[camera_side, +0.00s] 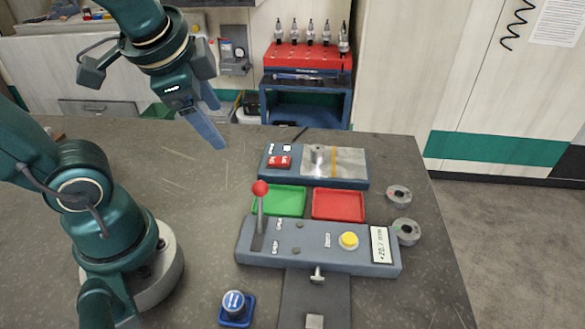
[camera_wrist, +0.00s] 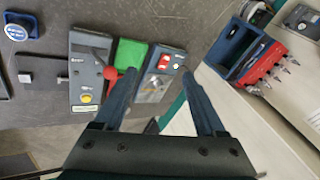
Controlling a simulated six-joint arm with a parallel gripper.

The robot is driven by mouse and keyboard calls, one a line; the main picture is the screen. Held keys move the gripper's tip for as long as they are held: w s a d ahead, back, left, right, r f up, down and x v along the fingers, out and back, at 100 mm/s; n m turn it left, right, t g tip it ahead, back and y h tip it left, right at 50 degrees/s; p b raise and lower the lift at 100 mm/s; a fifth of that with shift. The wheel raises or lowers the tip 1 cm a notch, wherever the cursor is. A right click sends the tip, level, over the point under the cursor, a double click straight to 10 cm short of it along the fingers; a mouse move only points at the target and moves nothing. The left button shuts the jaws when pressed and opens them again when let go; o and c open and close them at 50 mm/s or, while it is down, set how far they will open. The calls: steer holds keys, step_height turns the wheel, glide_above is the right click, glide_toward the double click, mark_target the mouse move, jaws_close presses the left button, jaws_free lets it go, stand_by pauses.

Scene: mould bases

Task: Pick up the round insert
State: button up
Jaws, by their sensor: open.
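A small round metal piece, which looks like the round insert (camera_side: 318,153), stands upright on the metal plate (camera_side: 346,163) of the rear grey-blue station. In the wrist view a round metal piece (camera_wrist: 163,61) shows between my fingertips in the picture, too small to make out well. My gripper (camera_side: 215,122) is in the air over the back of the table, up and to the left of that station in the side view. In the wrist view my gripper (camera_wrist: 160,76) has its two fingers wide apart with nothing held. It is clear of the insert.
A green tray (camera_side: 279,201) and a red tray (camera_side: 338,205) lie before the station. The front console (camera_side: 300,250) has an upright red-knobbed lever (camera_side: 260,188) and yellow button (camera_side: 348,240). Two grey rings (camera_side: 399,195) (camera_side: 407,231) lie right.

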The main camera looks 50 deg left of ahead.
steer(key=w+a+m+g+y, duration=0.1)
steer(key=w+a+m+y, duration=0.25)
steer(key=w+m, duration=0.3)
steer(key=m+t+y, duration=0.1)
steer(key=m+y, duration=0.4)
steer(key=m, duration=0.3)
glide_above(320, 152)
steer(key=s, duration=0.2)
step_height(320, 152, down, 7)
steer(key=d+f+m, duration=0.1)
steer(key=f, duration=0.1)
steer(key=d+f+m+t, duration=0.1)
steer(key=f, duration=0.1)
steer(key=d+f+m, duration=0.1)
steer(key=d+f, duration=0.1)
steer(key=shift+f+y, duration=0.2)
steer(key=shift+y, duration=0.15)
steer(key=shift+f, duration=0.25)
steer(key=shift+x, duration=2.35)
steer(key=shift+r, duration=0.1)
jaws_close()
